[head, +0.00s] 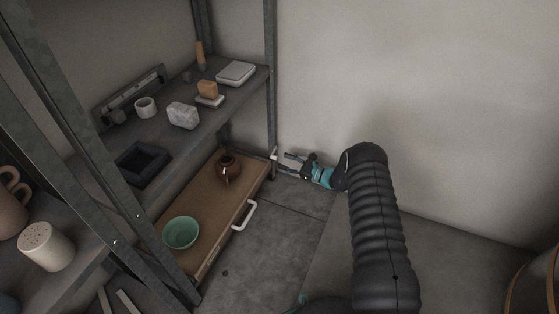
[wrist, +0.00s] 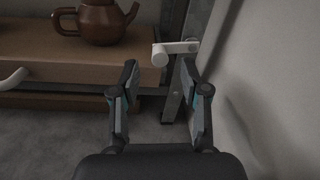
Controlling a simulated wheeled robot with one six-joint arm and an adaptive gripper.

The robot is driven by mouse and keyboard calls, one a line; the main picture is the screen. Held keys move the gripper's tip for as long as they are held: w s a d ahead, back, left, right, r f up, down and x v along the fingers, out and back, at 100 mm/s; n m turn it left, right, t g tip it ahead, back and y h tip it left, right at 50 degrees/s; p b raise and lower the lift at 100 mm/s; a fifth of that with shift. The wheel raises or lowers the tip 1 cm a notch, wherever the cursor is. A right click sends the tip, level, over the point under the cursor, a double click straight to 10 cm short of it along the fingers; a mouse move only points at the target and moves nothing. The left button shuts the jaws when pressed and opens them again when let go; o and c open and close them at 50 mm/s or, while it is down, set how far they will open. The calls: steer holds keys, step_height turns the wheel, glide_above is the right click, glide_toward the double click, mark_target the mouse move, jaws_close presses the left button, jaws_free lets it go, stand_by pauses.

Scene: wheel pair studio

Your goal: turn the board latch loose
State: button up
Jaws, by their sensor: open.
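The white latch (wrist: 178,47) shows in the wrist view as a short bar. Its round knob end points left, and its other end is at the grey rack post. It lies at the right end of the brown board (wrist: 60,67), close in front of the board's corner. In the head view the latch (head: 274,154) is small, beside the post foot. My gripper (wrist: 158,68) is open, and the latch's knob appears between its two fingertips, slightly beyond them. I cannot tell whether they touch it. In the head view my gripper (head: 289,163) reaches left towards the post.
The board carries a brown teapot (head: 229,168) and a green bowl (head: 181,233), with a white handle (head: 246,214) on its front. A shelf above holds several small items. The wall (wrist: 260,90) is close on my gripper's right. The grey floor in front is clear.

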mark_target(277, 159)
steer(key=shift+x, duration=1.6)
jaws_close()
steer(key=shift+f+b, duration=0.15)
steer(key=shift+b, duration=0.25)
steer(key=shift+w+d+f+n+g+y+b, duration=0.2)
steer(key=shift+w+f+n+b, duration=0.45)
steer(key=shift+n, duration=2.1)
steer(key=shift+w+d+f+n+y+b, duration=0.25)
steer(key=shift+w+f+n+b, duration=0.35)
steer(key=shift+n, duration=2.2)
steer(key=shift+w+d+f+n+g+y+b, duration=0.15)
steer(key=shift+w+d+f+n+b, duration=0.4)
steer(key=shift+n, duration=2.2)
steer(key=shift+w+a, duration=0.25)
steer(key=shift+w, duration=0.1)
